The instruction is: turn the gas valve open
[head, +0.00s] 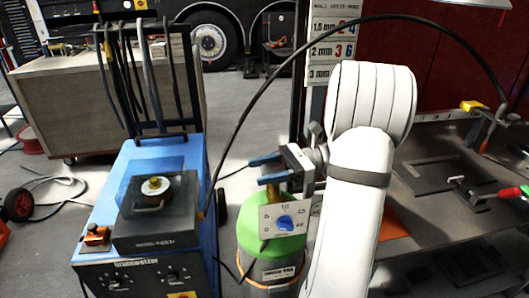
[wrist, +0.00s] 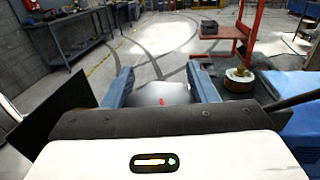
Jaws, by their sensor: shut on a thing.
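The gas bottle (head: 262,252) has a green shoulder and stands just right of the blue machine in the head view. A white scale card (head: 266,229) with a blue pointer knob (head: 285,222) is in front of its top. The gas valve (head: 272,195) shows as a small brass-coloured part above the shoulder, mostly hidden by my gripper and the card. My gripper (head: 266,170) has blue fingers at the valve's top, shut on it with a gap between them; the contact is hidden. In the wrist view, a grey surface with a red mark shows between the fingers (wrist: 162,90).
The blue welding machine (head: 143,262) stands close on the left, with cables hanging behind it. A metal workbench (head: 455,200) with clamps is at right. A black hose (head: 245,98) arches over my arm. Open floor lies behind.

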